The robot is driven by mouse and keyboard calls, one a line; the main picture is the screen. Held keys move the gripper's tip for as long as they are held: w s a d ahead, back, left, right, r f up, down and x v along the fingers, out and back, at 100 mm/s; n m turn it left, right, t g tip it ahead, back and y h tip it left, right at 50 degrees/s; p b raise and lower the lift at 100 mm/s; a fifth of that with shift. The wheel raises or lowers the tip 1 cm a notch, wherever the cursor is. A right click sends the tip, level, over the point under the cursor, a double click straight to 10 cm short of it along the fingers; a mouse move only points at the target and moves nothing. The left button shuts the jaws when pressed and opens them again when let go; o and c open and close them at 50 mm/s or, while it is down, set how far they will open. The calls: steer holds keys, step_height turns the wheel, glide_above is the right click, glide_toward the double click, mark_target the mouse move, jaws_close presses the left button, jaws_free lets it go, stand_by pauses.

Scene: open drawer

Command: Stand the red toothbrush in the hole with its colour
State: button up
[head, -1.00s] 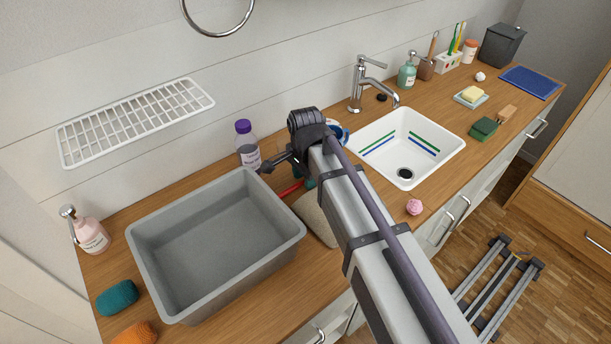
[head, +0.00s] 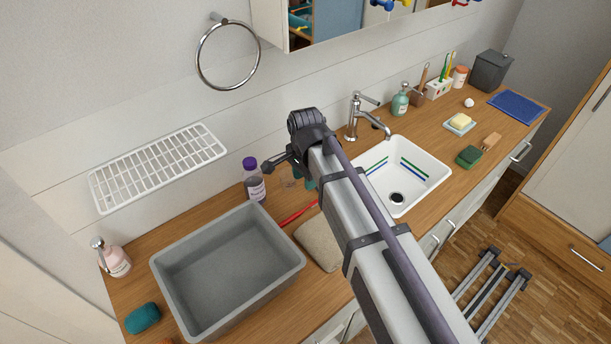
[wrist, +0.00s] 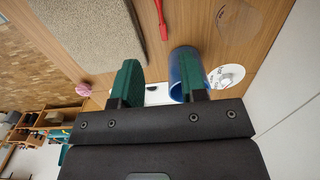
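The red toothbrush (head: 298,214) lies on the wooden counter between the grey basin and my arm in the head view. In the wrist view its red end (wrist: 162,22) shows at the top, beyond my fingertips and apart from them. My gripper (wrist: 158,62) has two green fingers spread apart with nothing held between them. A white holder (head: 438,90) stands at the back right of the counter, with a green and a yellow toothbrush upright in it. The holder's coloured marks are too small to read, and I cannot tell which hole is red.
The grey basin (head: 165,262) and a beige mat (head: 319,243) flank the toothbrush. A blue cup (wrist: 183,68) is close by my right finger. A purple-capped bottle (head: 254,182) stands by the wall. The sink (head: 428,177) and tap (head: 352,120) lie towards the holder.

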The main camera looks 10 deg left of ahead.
steer(key=shift+f, duration=0.1)
steer(key=s+d+n, duration=0.4)
steer(key=d, duration=1)
steer(key=s+d+n, duration=0.3)
steer(key=s+d, duration=0.2)
steer(key=d, duration=1)
steer(key=shift+s+n, duration=0.15)
steer(key=shift+n, duration=0.25)
steer(key=shift+o, duration=0.3)
